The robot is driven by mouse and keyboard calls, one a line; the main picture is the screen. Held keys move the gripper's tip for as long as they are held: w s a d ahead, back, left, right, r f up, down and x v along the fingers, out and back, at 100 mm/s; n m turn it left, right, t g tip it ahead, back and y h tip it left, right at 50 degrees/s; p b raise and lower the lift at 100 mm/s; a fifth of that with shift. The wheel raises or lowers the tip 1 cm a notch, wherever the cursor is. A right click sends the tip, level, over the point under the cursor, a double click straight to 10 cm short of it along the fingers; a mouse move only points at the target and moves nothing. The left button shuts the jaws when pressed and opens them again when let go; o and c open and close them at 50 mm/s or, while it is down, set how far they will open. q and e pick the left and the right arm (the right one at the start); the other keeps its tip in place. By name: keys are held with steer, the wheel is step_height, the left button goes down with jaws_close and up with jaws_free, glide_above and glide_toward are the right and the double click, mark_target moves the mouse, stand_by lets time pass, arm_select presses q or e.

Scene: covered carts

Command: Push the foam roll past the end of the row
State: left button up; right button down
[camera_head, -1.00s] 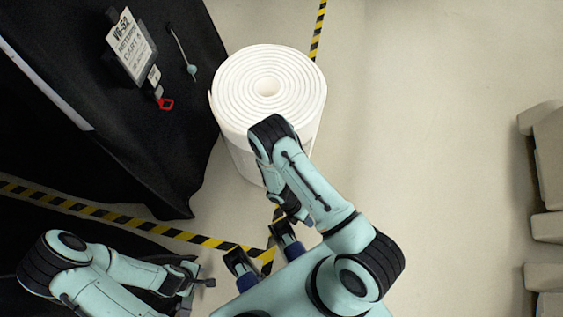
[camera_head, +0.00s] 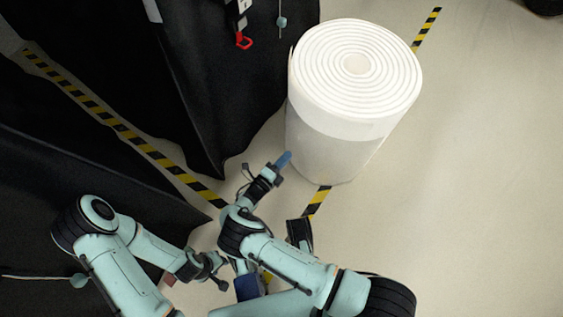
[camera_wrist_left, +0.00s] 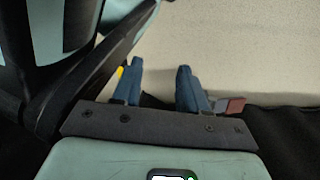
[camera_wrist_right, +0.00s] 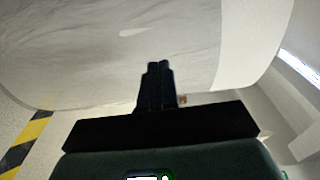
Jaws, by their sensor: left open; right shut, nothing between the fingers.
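The foam roll (camera_head: 335,140) is a large white spiral cylinder standing upright on the floor, right of a black covered cart. My right gripper (camera_head: 284,158) is shut and empty, with its blue fingertips at the lower left side of the roll; I cannot tell whether they touch it. In the right wrist view the shut fingers (camera_wrist_right: 159,72) point at the roll's white side (camera_wrist_right: 80,50), which fills the upper part. My left gripper (camera_head: 212,268) is low and to the left, away from the roll. In the left wrist view its fingers (camera_wrist_left: 157,80) are apart with nothing between.
Black covered carts (camera_head: 235,80) stand in a row on the left, one with a red hook (camera_head: 243,41) hanging on it. Yellow-black floor tape (camera_head: 150,150) runs beside the carts and past the roll. The floor right of the roll (camera_head: 480,180) is clear.

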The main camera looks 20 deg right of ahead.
mark_target(306, 135)
steer(key=b+x, duration=0.1)
steer(key=x, duration=0.7)
steer(key=shift+b, duration=0.3)
arm_select(q)
steer(key=shift+g, duration=0.6)
steer(key=shift+s+a+f, duration=0.1)
steer(key=shift+s+f, duration=0.2)
steer(key=shift+s, duration=0.35)
steer(key=shift+s+a+f, duration=0.1)
steer(key=shift+s+f, duration=0.2)
steer(key=shift+s, duration=0.3)
steer(key=shift+s+a+f, duration=0.1)
steer(key=shift+s+f, duration=0.2)
steer(key=shift+s, duration=0.35)
arm_select(e)
steer(key=shift+w+d, duration=0.4)
steer(key=shift+d, duration=0.15)
arm_select(q)
steer(key=shift+d, duration=0.15)
